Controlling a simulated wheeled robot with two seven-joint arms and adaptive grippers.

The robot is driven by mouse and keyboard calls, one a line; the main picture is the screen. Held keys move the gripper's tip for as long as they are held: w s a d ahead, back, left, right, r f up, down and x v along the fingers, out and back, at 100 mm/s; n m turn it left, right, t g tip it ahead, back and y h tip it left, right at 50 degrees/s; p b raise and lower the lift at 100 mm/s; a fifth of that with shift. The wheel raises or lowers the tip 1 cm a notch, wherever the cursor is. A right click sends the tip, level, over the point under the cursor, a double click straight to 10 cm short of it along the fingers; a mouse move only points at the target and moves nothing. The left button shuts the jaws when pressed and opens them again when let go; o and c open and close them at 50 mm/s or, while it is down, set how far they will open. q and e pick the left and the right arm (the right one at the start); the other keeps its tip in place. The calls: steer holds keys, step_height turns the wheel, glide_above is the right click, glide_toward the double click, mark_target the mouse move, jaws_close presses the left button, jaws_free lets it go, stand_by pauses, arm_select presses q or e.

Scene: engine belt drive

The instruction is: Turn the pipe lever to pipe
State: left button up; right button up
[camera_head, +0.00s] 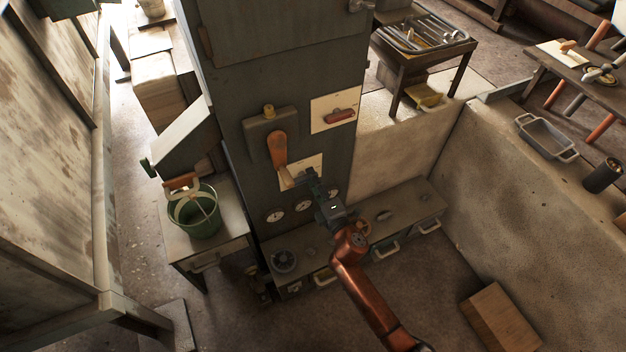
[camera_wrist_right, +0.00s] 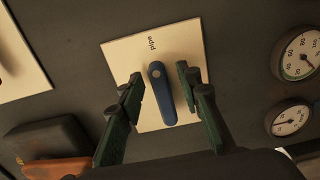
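The pipe lever (camera_wrist_right: 161,95) is a blue handle on a white plate (camera_wrist_right: 192,40) marked "pipe" in the right wrist view. Its rounded pivot end is toward the word and its arm points away from it, down in that view. In the head view the plate (camera_head: 309,163) shows on the dark cabinet front, and the blue lever cannot be made out behind my gripper. My right gripper (camera_wrist_right: 160,80) is open, with one green finger on each side of the lever. A gap shows on both sides. It also shows in the head view (camera_head: 303,178). My left gripper is out of view.
An orange lever (camera_head: 278,148) on a grey box is close beside the plate. A second plate with a red handle (camera_head: 340,116) is above. Round gauges (camera_head: 275,215) are below, over a low bench (camera_head: 405,210). A green bucket (camera_head: 194,212) stands at left.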

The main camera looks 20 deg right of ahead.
steer(key=s, duration=1.2)
steer(key=shift+d, duration=0.2)
